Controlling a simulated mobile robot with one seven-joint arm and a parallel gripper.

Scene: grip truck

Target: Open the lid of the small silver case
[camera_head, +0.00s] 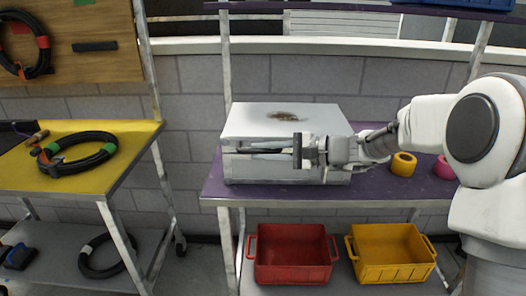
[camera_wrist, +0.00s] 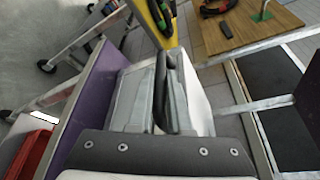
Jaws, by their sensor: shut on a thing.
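The small silver case (camera_head: 255,122) stands on the purple tabletop in the head view, with a brown patch on its pale top. Its lid looks level and down. My gripper (camera_head: 297,150) reaches in from the right, across the front of the case. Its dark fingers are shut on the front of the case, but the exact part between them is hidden. In the wrist view the dark fingers (camera_wrist: 167,92) are close together, with the silver case (camera_wrist: 128,100) around and behind them.
The purple table (camera_head: 225,190) holds a yellow tape roll (camera_head: 403,164) and a pink one (camera_head: 444,168) to the right. Red (camera_head: 292,275) and yellow (camera_head: 391,275) bins sit below. A yellow-topped table (camera_head: 40,180) with a cable coil (camera_head: 77,153) stands left, across a gap.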

